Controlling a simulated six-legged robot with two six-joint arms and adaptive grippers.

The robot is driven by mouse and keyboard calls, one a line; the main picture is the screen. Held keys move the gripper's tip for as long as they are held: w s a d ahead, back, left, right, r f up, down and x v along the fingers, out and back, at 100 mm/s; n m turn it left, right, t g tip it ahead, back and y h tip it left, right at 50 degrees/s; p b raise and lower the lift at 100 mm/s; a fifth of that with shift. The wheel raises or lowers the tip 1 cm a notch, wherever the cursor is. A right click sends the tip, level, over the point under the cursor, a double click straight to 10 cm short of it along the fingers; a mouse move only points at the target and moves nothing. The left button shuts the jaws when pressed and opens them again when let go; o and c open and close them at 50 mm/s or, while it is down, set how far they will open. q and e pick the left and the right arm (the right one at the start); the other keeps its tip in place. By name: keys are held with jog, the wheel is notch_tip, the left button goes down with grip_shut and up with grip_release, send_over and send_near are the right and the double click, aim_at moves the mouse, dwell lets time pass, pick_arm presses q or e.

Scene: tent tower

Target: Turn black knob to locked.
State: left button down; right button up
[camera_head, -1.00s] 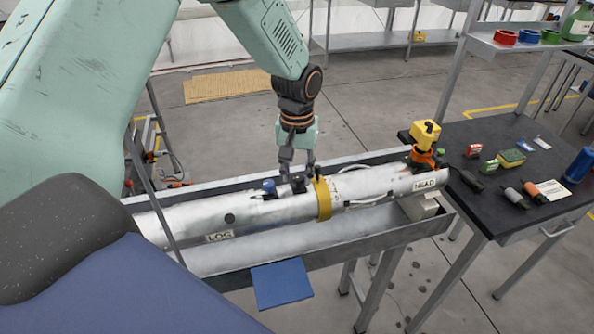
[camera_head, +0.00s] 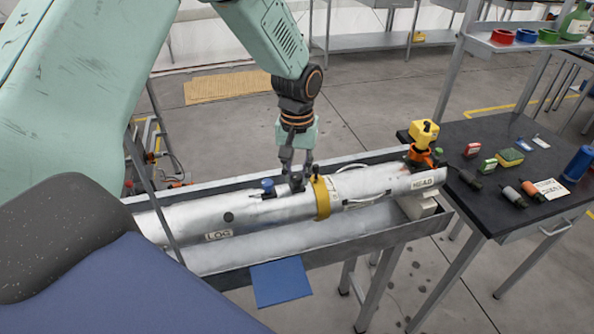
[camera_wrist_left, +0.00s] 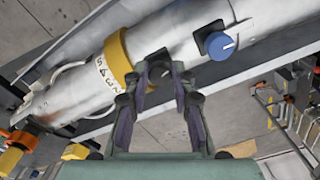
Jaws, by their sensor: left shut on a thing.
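A long white cylinder (camera_head: 270,212) marked LOG and HEAD lies in a grey metal trough (camera_head: 225,262). The black knob (camera_head: 297,181) is on top of it, between a blue knob (camera_head: 268,186) and a yellow band (camera_head: 322,198). My left gripper (camera_head: 297,172) comes down from above and is shut on the black knob. In the left wrist view the black knob (camera_wrist_left: 159,70) sits between the fingertips, largely hidden by them; the blue knob (camera_wrist_left: 219,46) is to its right. The knob's pointing direction cannot be told. My right gripper is not in view.
A yellow and orange fitting (camera_head: 422,140) stands at the HEAD end. A dark table (camera_head: 480,138) at right holds several small items, including a sponge (camera_head: 510,157) and a blue cylinder (camera_head: 579,163). A blue panel (camera_head: 281,283) sits at the trough's front.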

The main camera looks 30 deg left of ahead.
aim_at(297, 176)
pick_arm(q)
jog(key=shift+w+r, duration=0.15)
jog(key=shift+w, duration=0.05)
dwell(0.4)
jog(key=c, duration=1.6)
grip_release()
jog(key=o, duration=0.5)
jog(key=shift+a, duration=0.1)
jog(key=shift+s, duration=0.1)
notch_tip(297, 176, up, 12)
